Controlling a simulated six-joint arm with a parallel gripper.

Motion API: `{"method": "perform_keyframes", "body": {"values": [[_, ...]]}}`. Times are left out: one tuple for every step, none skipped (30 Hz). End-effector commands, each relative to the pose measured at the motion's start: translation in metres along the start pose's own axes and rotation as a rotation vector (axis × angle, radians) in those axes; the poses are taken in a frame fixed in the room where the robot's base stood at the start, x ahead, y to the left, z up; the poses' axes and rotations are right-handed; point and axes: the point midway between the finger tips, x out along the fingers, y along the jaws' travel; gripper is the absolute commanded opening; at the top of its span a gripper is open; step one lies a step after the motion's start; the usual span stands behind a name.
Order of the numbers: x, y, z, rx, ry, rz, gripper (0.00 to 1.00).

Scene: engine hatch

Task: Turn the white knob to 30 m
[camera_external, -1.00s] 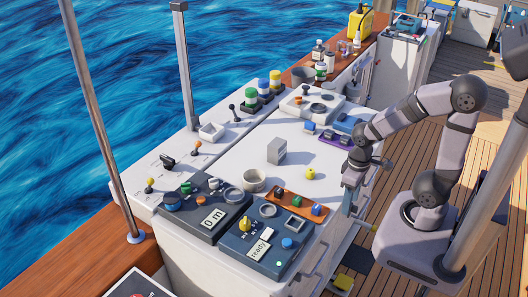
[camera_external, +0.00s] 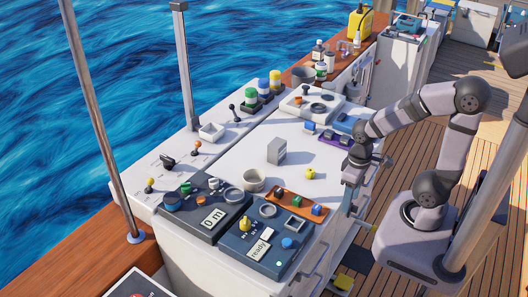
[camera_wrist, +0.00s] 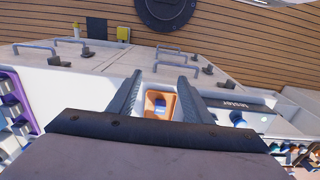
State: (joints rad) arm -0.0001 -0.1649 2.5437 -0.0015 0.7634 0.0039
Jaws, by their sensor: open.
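The white knob (camera_external: 213,184) looks small and pale at the back of the dark panel (camera_external: 196,232) on the left of the worktop. That panel's display (camera_external: 212,218) reads "0 m". My gripper (camera_external: 350,180) is at the right edge of the worktop, well to the right of the knob and apart from it. In the wrist view my gripper (camera_wrist: 163,72) is open and empty, its two fingers spread. An orange tray with a blue block (camera_wrist: 160,105) shows beyond and between the fingers. I cannot make out the white knob in the wrist view.
A second blue panel (camera_external: 266,262) showing "ready" is in front of the first. The orange tray (camera_external: 285,196), a grey block (camera_external: 276,151), a beige cup (camera_external: 253,181) and a yellow object (camera_external: 309,174) lie between gripper and knob. Bare white worktop is free around them.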

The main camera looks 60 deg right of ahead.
Motion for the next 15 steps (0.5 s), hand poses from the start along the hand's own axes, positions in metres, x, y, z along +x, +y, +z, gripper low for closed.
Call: {"method": "perform_keyframes", "body": {"values": [[-0.007,0.0,-0.001,0.0,0.006,0.0,0.46],[-0.011,0.0,-0.001,0.0,0.006,0.0,0.46],[-0.018,0.0,-0.001,0.0,0.008,0.0,0.46],[-0.021,0.0,-0.001,0.0,0.007,0.0,0.46],[-0.024,0.0,-0.001,0.0,0.005,0.0,0.46],[-0.03,0.0,-0.001,0.0,0.007,0.0,0.46],[-0.035,0.0,-0.001,0.0,0.007,0.0,0.46],[-0.039,0.0,-0.001,0.0,0.007,0.0,0.46],[-0.042,-0.001,-0.002,0.009,0.004,-0.006,0.46],[-0.039,-0.005,-0.005,0.038,-0.001,-0.024,0.46],[-0.038,-0.008,-0.008,0.063,-0.003,-0.04,0.46],[-0.037,-0.013,-0.011,0.096,-0.005,-0.06,0.46],[-0.037,-0.016,-0.015,0.123,-0.006,-0.077,0.46],[-0.037,-0.02,-0.019,0.149,-0.007,-0.093,0.46],[-0.036,-0.024,-0.023,0.185,-0.01,-0.115,0.46]]}}
